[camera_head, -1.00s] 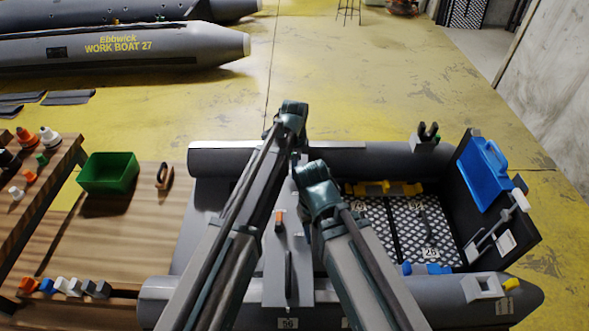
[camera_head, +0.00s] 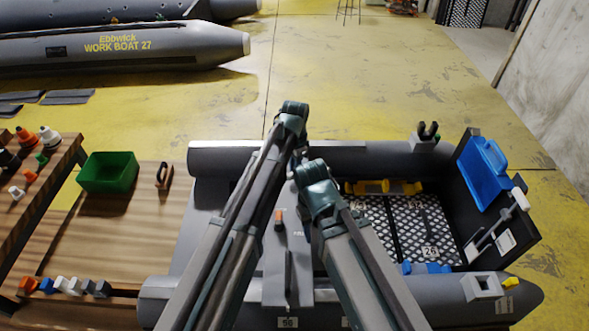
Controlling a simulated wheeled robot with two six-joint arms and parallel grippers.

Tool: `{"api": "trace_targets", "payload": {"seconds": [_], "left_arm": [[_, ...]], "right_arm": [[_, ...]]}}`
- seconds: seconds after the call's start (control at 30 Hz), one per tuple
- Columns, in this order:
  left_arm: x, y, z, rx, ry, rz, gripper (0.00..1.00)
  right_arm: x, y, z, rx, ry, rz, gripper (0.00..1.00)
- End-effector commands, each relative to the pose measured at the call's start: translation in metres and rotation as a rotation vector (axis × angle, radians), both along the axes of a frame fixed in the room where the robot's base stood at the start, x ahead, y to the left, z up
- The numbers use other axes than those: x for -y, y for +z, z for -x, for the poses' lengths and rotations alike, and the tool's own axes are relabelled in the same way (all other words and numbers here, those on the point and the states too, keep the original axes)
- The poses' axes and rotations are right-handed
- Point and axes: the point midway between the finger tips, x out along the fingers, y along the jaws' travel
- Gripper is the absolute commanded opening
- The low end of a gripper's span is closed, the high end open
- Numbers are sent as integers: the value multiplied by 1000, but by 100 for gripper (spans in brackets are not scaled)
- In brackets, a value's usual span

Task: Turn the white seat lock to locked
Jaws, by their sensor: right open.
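A grey seat board (camera_head: 275,291) lies across the grey boat (camera_head: 240,158), partly behind my arms. An orange piece (camera_head: 279,217) and a dark bar (camera_head: 289,266) sit on the board. I cannot make out a white seat lock there; it may be hidden by my arms. My right gripper (camera_head: 297,167) is small and mostly hidden between the two arm joints over the far part of the seat board; it is open, and I cannot tell whether it touches anything. My left gripper is hidden behind its arm.
A wooden bench at left holds a green bin (camera_head: 108,173) and several small coloured fittings. The yellow floor (camera_head: 380,85) beyond the boat is clear.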

Motion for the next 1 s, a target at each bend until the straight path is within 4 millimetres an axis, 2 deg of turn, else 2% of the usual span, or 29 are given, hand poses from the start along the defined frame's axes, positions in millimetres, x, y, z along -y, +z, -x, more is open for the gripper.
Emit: {"api": "trace_targets", "payload": {"seconds": [0.6, 1.0], "left_arm": [[6, 0, 5, 0, 580, 0, 0], [9, 0, 6, 0, 882, 0, 0]], "right_arm": [[0, 0, 0, 0, 0, 0, 50], [0, 0, 0, 0, 0, 0, 50]]}}
